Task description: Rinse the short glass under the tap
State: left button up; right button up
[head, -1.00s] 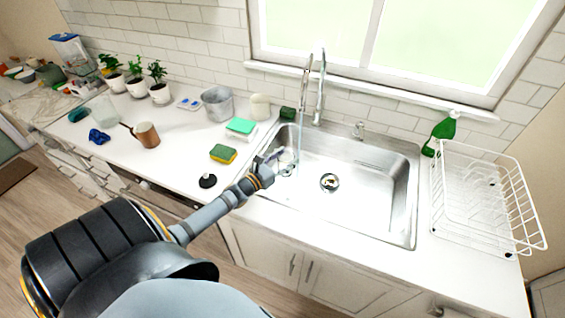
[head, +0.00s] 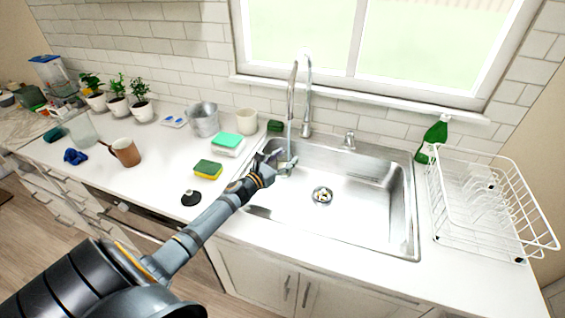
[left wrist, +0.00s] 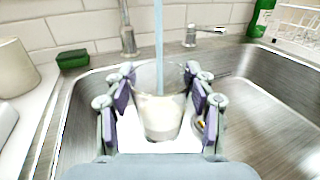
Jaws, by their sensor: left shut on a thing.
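My left gripper (head: 272,163) reaches over the left end of the steel sink (head: 352,212). In the left wrist view its purple-padded fingers (left wrist: 158,95) are shut on the short glass (left wrist: 160,118) from both sides. The glass is clear, looks roughly upright and has a whitish lower part. A stream of water (left wrist: 158,45) comes down into or just behind its mouth; I cannot tell exactly which. The tall chrome tap (head: 307,95) stands behind the sink, and its stream also shows in the head view (head: 289,138). The glass is mostly hidden by the fingers there. My right gripper is out of view.
A white dish rack (head: 480,205) and a green spray bottle (head: 432,138) stand right of the sink. Left of it are a sponge (head: 208,169), a black stopper (head: 191,198), a metal bucket (head: 203,120) and a copper mug (head: 126,152). The sink's middle and right are free.

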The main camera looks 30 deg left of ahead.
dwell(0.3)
pick_arm(q)
jog(key=shift+d, duration=0.1)
jog(key=shift+w+d, duration=0.15)
jog(key=shift+d, duration=0.4)
jog(key=shift+a, duration=0.1)
jog(key=shift+a, duration=0.15)
jog(key=shift+a+b, duration=0.4)
jog(key=shift+b, duration=0.05)
jog(key=shift+d, duration=0.1)
